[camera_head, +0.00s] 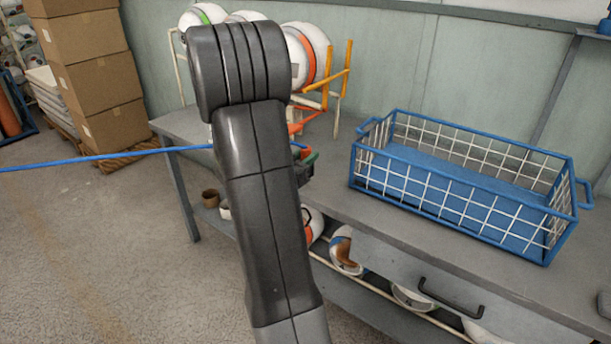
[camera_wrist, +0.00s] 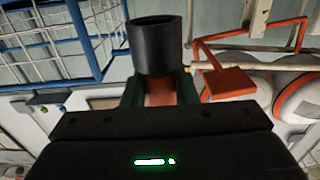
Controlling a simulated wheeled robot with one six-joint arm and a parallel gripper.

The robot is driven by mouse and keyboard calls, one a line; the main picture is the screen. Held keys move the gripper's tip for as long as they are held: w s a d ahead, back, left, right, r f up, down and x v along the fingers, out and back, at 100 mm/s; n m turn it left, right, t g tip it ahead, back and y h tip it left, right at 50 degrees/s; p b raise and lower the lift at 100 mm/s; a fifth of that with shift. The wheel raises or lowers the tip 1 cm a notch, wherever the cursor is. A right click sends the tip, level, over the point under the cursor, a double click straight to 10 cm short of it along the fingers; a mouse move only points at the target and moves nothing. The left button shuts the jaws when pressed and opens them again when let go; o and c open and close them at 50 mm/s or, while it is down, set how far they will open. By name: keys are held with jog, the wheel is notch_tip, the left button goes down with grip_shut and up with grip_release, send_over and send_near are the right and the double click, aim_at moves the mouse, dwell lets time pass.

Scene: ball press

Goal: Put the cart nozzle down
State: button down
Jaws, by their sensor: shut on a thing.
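The cart nozzle (camera_wrist: 157,48) shows in the wrist view as a black cylinder with a reddish part at its base. My gripper (camera_wrist: 159,92) is shut on that reddish part, with a dark green finger on each side. In the head view my arm hides most of the gripper and the nozzle. Only a small green and dark part of the gripper (camera_head: 305,162) shows just right of the arm, over the grey bench (camera_head: 345,202). A thin blue line, perhaps a hose (camera_head: 100,157), runs from the left edge to behind my arm.
A blue wire basket (camera_head: 450,190) stands empty on the bench at the right. Orange and white racks with balls (camera_head: 308,52) stand behind my arm. More balls (camera_head: 345,250) lie on a shelf below. Cardboard boxes (camera_head: 95,75) are stacked at the left.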

jog(key=shift+f+b, duration=0.45)
jog(key=shift+f, duration=1.65)
jog(key=shift+f, duration=0.25)
jog(key=c, duration=1.1)
grip_release()
jog(key=shift+c, duration=0.2)
